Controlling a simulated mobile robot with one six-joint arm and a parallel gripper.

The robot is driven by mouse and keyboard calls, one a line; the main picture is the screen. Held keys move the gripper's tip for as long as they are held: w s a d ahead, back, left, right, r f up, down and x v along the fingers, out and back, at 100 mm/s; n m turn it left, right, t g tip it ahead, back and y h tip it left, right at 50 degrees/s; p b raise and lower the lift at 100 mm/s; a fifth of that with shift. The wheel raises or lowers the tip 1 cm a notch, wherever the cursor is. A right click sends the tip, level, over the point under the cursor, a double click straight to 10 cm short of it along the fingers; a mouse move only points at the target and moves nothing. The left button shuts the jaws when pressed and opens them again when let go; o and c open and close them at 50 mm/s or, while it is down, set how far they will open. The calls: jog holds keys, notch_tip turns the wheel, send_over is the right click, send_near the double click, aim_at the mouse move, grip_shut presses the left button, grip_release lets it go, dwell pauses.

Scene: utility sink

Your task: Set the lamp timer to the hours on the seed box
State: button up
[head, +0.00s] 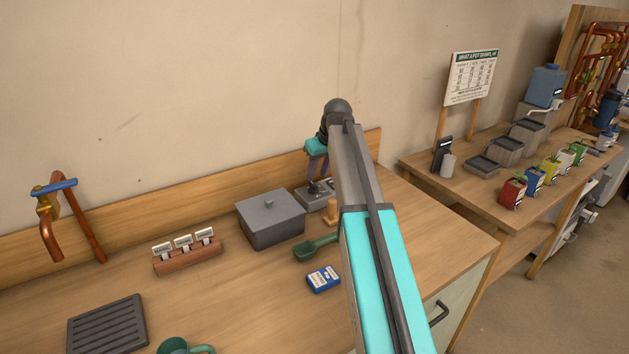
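My arm reaches across the bench, and my gripper (317,182) points down at its far end. Its fingers are small and partly hidden, so I cannot tell whether they are open or shut. A low grey block (306,199) sits directly below the fingertips. It may be the lamp timer, but its face is too small to read. I cannot tell whether the fingers touch it. A small blue box (323,279) with a white printed panel lies nearer on the bench, left of my arm. It may be the seed box; its print is not legible.
A grey lidded box (270,219), a green scoop (316,246) and a wooden peg-like piece (332,211) stand near the gripper. A label holder (188,252), slotted tray (107,325) and copper pipe (82,221) are left. The right table (431,170) holds several coloured containers.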

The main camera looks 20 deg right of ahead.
aim_at(313, 184)
jog(key=shift+p+x, duration=0.35)
jog(key=shift+x, duration=2.4)
grip_shut()
jog(key=shift+a, duration=0.3)
jog(key=shift+d, duration=0.2)
